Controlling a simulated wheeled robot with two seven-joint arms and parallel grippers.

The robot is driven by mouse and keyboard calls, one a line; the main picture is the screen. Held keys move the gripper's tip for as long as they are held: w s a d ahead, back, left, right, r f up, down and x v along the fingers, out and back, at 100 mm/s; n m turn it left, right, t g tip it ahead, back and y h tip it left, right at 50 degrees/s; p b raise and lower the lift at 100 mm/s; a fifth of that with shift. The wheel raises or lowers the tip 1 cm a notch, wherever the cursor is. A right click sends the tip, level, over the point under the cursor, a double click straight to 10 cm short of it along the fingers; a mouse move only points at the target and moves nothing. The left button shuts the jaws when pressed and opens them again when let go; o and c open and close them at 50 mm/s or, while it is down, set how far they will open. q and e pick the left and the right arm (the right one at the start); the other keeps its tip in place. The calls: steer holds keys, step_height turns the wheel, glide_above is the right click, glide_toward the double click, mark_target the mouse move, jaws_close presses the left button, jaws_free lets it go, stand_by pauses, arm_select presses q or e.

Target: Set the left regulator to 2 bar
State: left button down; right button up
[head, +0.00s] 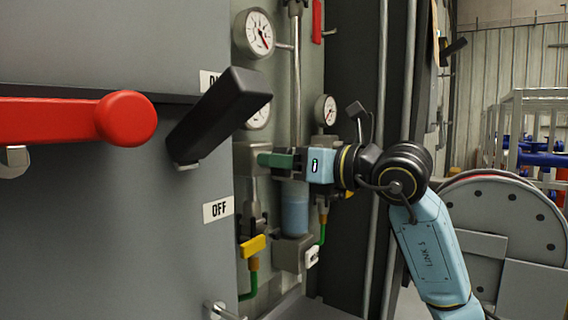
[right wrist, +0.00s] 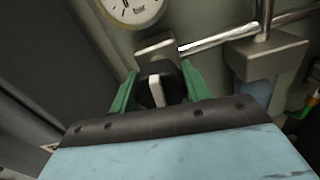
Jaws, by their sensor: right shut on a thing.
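The left regulator shows in the head view as a grey block (head: 244,158) on the panel, its knob hidden by my right gripper (head: 268,160). In the right wrist view, a black knob (right wrist: 152,72) with a pale bar sits between the green fingers of my right gripper (right wrist: 157,80), which is shut on it. A round white gauge (head: 257,118) above the regulator is partly covered by a black lever in the head view. The gauge's lower part (right wrist: 134,12) shows in the right wrist view; its reading cannot be told. My left gripper is not in view.
A black lever (head: 222,112) and a red handle (head: 125,118) stick out from the grey cabinet at the left, close to the regulator. Another gauge (head: 326,110) is to the right. A yellow valve handle (head: 252,246) and a bowl (head: 295,208) hang below. A large reel (head: 505,225) stands at right.

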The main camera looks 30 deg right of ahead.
stand_by(0.5)
steer(key=o, duration=1)
steer(key=b+v, duration=0.5)
steer(key=v, duration=0.8)
steer(key=shift+s, duration=0.2)
